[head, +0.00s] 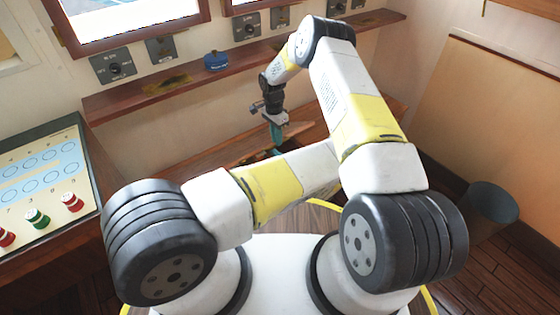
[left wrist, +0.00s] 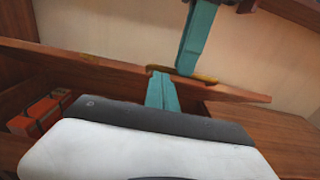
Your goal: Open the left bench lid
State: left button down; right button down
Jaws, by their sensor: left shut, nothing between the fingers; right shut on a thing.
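The wooden bench lid (left wrist: 80,68) slants across the left wrist view, its edge raised above a dark opening. A brass-coloured strip (left wrist: 208,79) sits along its edge. In the head view the lid (head: 215,152) is partly hidden by my arms. My right gripper (head: 276,132) reaches down from above to the lid; its teal fingers (left wrist: 186,70) are shut at the brass strip, the exact grip hidden. My left gripper (left wrist: 158,78) is shut and empty, its teal tips against or just in front of the lid edge; I cannot tell if they touch.
Red-orange boxes (left wrist: 42,108) lie inside the bench. A wall shelf (head: 140,98) with a blue round object (head: 215,61) runs behind. A control console (head: 45,185) stands at left. A dark bin (head: 487,207) stands at right before a wooden panel (head: 490,110).

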pick_arm(q)
jog(key=shift+r, duration=0.1)
pick_arm(e)
jog(key=shift+w+a+r, duration=0.15)
jog(key=shift+w+a, duration=0.3)
jog(key=shift+a, duration=0.15)
jog(key=c, duration=1.5)
grip_release()
pick_arm(q)
jog(key=shift+w+a+r, duration=0.3)
jog(key=shift+w+r, duration=0.05)
jog(key=shift+r, duration=0.15)
jog(key=shift+w+a+r, duration=0.25)
jog(key=shift+w+r, duration=0.05)
jog(key=shift+r, duration=0.15)
pick_arm(e)
jog(key=shift+d, duration=0.15)
jog(key=shift+s+d, duration=0.1)
jog(key=shift+d, duration=0.05)
